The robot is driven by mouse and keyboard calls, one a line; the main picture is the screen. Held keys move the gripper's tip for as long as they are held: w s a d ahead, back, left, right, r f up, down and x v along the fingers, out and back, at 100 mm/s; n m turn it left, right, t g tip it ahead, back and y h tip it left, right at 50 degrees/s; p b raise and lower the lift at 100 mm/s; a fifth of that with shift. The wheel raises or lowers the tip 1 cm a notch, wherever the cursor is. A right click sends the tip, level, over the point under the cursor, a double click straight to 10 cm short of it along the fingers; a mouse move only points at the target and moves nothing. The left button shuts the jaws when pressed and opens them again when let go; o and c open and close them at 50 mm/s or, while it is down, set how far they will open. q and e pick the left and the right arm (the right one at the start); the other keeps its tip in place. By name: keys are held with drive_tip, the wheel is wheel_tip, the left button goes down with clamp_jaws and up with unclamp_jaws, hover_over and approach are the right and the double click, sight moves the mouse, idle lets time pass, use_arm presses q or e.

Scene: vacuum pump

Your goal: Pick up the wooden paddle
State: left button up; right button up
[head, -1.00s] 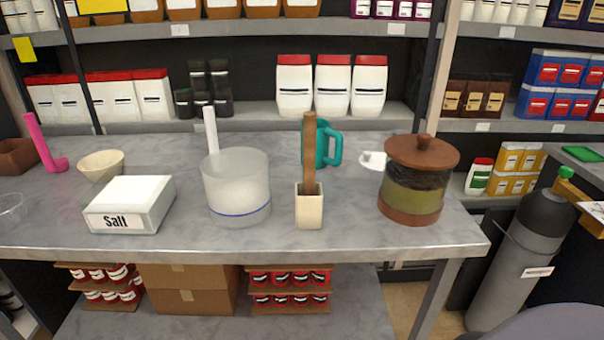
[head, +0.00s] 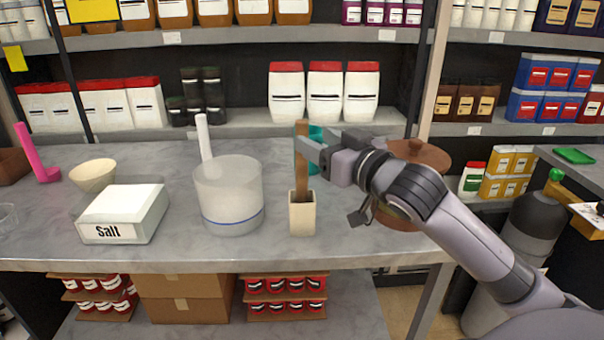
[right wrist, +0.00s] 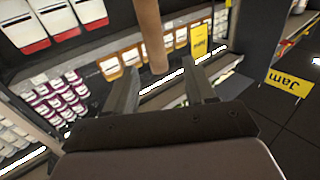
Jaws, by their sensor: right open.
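The wooden paddle (head: 302,182) stands upright in a small cream square holder (head: 302,214) on the grey counter. Its lower end is hidden inside the holder. My right gripper (head: 314,152) is open beside the upper part of the paddle, reaching in from the right. In the right wrist view the paddle (right wrist: 151,30) comes down from the top edge, and its end shows near the gap between the two open fingers (right wrist: 160,66). I cannot tell if the fingers touch it. My left gripper is not in view.
A frosted pot (head: 229,190) with a white stick stands left of the holder, with a salt box (head: 125,212) further left. A teal mug (head: 316,165) is behind the paddle, partly hidden. My right arm covers part of a brown-lidded jar (head: 425,155).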

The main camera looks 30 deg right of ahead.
sight(306, 133)
drive_tip(key=w+p, duration=0.1)
drive_tip(key=w, duration=0.4)
drive_tip(key=shift+w+d, duration=0.1)
drive_tip(key=shift+w, duration=0.05)
drive_tip(key=shift+w+f, duration=0.1)
drive_tip(key=shift+w, duration=0.3)
clamp_jaws()
